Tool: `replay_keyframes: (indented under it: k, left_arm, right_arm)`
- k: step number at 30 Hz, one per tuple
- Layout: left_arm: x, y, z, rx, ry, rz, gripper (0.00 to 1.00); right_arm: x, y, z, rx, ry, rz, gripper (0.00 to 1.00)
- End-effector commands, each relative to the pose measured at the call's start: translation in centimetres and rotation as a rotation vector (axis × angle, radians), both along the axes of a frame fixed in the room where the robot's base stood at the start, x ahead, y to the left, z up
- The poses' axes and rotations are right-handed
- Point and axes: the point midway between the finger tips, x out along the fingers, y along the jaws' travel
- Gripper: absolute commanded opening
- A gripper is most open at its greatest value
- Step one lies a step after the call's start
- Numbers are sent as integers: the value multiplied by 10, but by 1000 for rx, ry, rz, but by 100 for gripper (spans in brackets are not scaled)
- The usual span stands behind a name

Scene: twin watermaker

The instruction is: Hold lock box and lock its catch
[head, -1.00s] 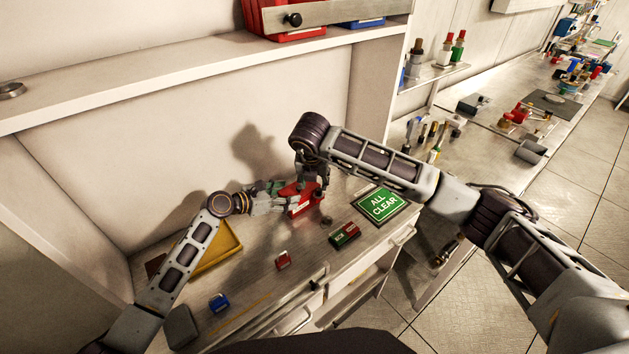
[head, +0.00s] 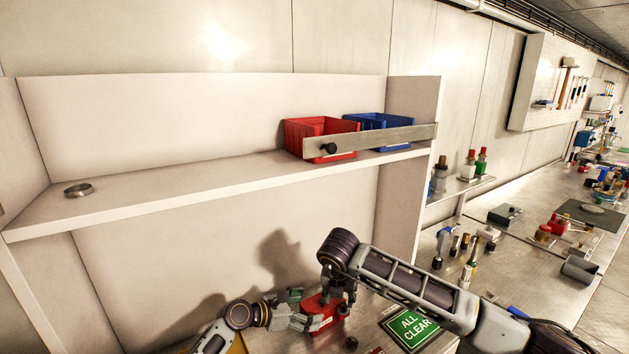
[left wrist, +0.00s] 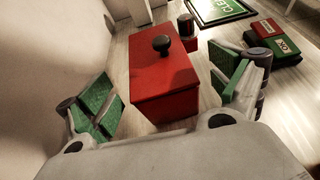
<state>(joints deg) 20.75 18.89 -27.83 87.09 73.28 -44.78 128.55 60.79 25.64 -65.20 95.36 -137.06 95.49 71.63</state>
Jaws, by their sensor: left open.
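The red lock box (head: 318,306) sits low in the head view, partly covered by my grippers. In the left wrist view the box (left wrist: 165,85) is a red block with a black knob on its lid. My left gripper (head: 308,319) comes from the left and is open. Its green-padded fingers (left wrist: 168,97) stand either side of the box, with gaps visible in the left wrist view. My right gripper (head: 338,292) points down over the box's right part. Its fingertips are too small and dark to read. I cannot make out the catch.
A shelf (head: 220,190) crosses above, bearing a red bin (head: 320,135), a blue bin (head: 380,130) and a metal ring (head: 78,190). A green ALL CLEAR sign (head: 410,328) lies right of the box.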

Motion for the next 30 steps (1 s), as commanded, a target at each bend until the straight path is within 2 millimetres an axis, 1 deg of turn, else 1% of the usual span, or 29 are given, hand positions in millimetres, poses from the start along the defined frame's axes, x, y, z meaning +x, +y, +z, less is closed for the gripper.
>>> replay_keyframes:
  k: [5, 11, 24, 30]
  left_arm:
    - [-3, 7, 3, 0, 0, 1, 92]
    - [-12, 21, 9, 2, -1, 1, 92]
    - [-41, 71, 33, 1, 0, 2, 92]
    - [-51, 88, 41, 1, 0, 2, 92]
  right_arm:
    - [0, 0, 0, 0, 0, 0, 44]
    - [0, 0, 0, 0, 0, 0, 44]
    - [0, 0, 0, 0, 0, 0, 44]
    - [0, 0, 0, 0, 0, 0, 44]
